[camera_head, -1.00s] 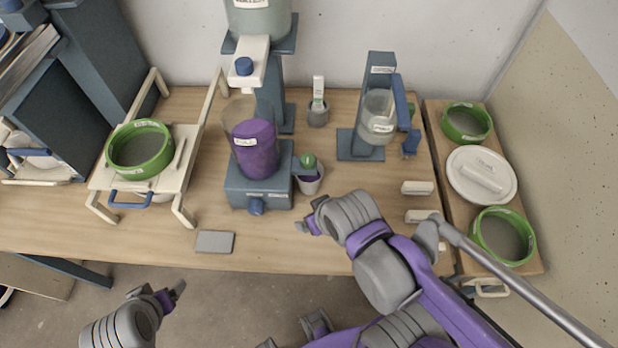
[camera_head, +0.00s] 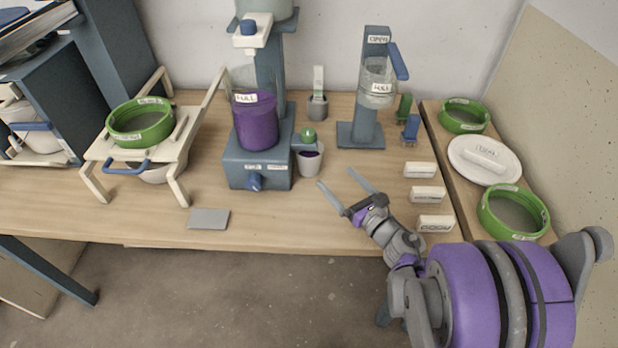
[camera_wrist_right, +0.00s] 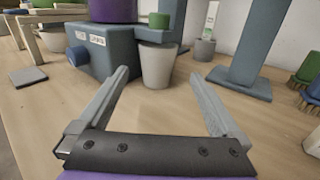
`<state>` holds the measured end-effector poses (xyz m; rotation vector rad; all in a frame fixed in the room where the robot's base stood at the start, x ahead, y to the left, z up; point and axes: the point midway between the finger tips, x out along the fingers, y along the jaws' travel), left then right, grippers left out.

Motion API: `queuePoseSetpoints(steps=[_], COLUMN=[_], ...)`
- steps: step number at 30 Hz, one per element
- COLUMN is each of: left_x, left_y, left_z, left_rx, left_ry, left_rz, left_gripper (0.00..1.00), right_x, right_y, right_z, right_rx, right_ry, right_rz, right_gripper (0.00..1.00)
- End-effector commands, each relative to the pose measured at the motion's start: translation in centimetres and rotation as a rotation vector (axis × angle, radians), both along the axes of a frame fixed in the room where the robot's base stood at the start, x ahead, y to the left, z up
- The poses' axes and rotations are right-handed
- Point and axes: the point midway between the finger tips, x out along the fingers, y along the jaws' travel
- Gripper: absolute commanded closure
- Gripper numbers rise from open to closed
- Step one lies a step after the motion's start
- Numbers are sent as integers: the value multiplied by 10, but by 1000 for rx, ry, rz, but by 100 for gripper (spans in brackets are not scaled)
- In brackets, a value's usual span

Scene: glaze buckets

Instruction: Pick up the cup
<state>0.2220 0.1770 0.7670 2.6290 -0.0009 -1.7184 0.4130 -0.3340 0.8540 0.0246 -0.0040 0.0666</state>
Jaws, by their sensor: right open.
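A small pale grey cup (camera_head: 311,163) stands upright on the table, just right of the blue-grey dispenser base. Dark purple shows at its mouth, under a green knob on the dispenser's side arm. In the right wrist view the cup (camera_wrist_right: 158,66) stands ahead, between the lines of the two fingers and beyond their tips. My right gripper (camera_head: 334,176) is open and empty, its fingers low over the table and pointing toward the cup. It also shows in the right wrist view (camera_wrist_right: 158,73). My left gripper is out of view.
The dispenser (camera_head: 256,170) holds a purple-filled container (camera_head: 255,122) beside the cup. A second stand (camera_head: 361,134) is behind to the right. A grey tile (camera_head: 208,218) lies at the front edge. White labelled blocks (camera_head: 428,194) are right of the gripper.

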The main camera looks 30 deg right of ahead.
Motion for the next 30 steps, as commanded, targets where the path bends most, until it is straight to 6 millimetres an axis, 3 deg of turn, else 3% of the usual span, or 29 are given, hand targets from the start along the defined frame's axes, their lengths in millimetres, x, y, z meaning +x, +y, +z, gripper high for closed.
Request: queuePoseSetpoints(steps=[5, 24, 30], left_x=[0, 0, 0], left_y=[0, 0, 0], left_z=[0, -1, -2], left_rx=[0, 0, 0], left_ry=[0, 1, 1], left_rz=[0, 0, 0], left_gripper=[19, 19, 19], right_x=[15, 101, 107], right_y=[3, 12, 12], right_z=[-2, 6, 6], right_rx=[-32, -26, -26], right_ry=[0, 1, 0], right_rz=[16, 14, 13], right_gripper=[0, 0, 0])
